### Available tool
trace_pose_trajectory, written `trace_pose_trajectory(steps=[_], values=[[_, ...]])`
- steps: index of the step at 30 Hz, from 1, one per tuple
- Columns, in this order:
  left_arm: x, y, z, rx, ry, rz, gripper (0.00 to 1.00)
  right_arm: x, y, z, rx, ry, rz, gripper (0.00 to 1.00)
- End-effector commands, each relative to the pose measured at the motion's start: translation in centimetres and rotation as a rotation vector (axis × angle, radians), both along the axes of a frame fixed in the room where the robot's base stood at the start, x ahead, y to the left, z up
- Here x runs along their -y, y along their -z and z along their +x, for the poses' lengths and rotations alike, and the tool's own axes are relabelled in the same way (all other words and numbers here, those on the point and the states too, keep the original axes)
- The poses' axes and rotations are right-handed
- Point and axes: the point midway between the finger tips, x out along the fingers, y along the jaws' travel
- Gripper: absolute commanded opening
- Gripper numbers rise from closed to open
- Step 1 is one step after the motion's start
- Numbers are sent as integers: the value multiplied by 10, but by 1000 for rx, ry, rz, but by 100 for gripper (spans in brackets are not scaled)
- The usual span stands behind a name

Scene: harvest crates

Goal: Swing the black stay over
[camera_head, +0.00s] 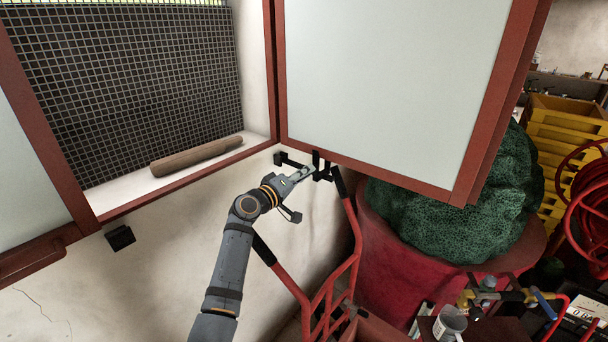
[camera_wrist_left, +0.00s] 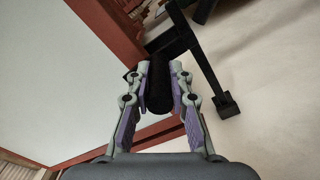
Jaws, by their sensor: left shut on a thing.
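The black stay (camera_head: 284,159) is at the lower edge of the window opening, beside the bottom of a red-framed pale shutter (camera_head: 395,85). My left gripper (camera_head: 309,172) reaches up to it from below. In the left wrist view, my left gripper (camera_wrist_left: 160,80) is shut on a dark round grip (camera_wrist_left: 159,92), which appears to be part of the stay. A black bar (camera_wrist_left: 196,46) with a small foot runs beside it, over the pale wall. The fingers partly hide the grip. My right gripper is not in view.
A brown log (camera_head: 196,157) lies on the sill in front of a wire mesh. A red hand truck (camera_head: 323,310) with black grips stands close to my arm. A red tub (camera_head: 385,245) holds a green netted heap under the shutter. Yellow crates (camera_head: 565,130) are stacked at right.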

Motion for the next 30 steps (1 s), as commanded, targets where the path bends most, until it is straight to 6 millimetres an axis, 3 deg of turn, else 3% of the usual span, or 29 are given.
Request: trace_pose_trajectory(steps=[4, 11, 20, 21, 24, 26, 30], values=[[0, 5, 0, 7, 0, 10, 0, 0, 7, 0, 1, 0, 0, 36], [3, 26, -2, 63, 0, 85, 0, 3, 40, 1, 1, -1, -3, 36], [3, 22, -3, 73, -1, 102, 0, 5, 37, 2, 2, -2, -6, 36], [3, 22, -3, 73, 0, 101, 22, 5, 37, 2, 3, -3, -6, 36], [3, 22, -3, 73, 0, 101, 36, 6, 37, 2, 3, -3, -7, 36], [3, 22, -3, 73, 0, 101, 43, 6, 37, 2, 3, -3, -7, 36], [3, 22, -3, 73, 0, 101, 43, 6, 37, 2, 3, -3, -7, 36]])
